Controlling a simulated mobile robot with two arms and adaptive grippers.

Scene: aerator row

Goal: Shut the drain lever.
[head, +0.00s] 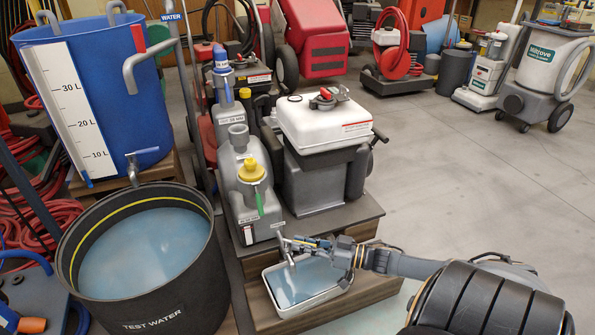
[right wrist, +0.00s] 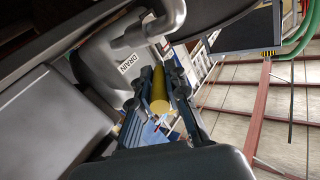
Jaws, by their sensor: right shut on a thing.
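The drain lever (right wrist: 159,90) shows in the right wrist view as a yellow round handle between my right gripper's fingers. A label reading DRAIN (right wrist: 130,63) sits beside it on a grey body, and a grey bent pipe (right wrist: 150,30) is just above. My right gripper (head: 300,243) reaches in from the right in the head view, at the front foot of the grey machine, and is shut on the lever. A grey drain spout (head: 287,250) hangs at the fingertips, above a white tray of water (head: 347,284). The fingers hide the lever in the head view. My left gripper is not in view.
A black tub of test water (head: 205,195) stands at the left, below a blue graduated tank (head: 95,60). The grey machine with a white tank (head: 320,125) stands on a wooden step (head: 345,215). Grey floor (head: 490,180) is open to the right.

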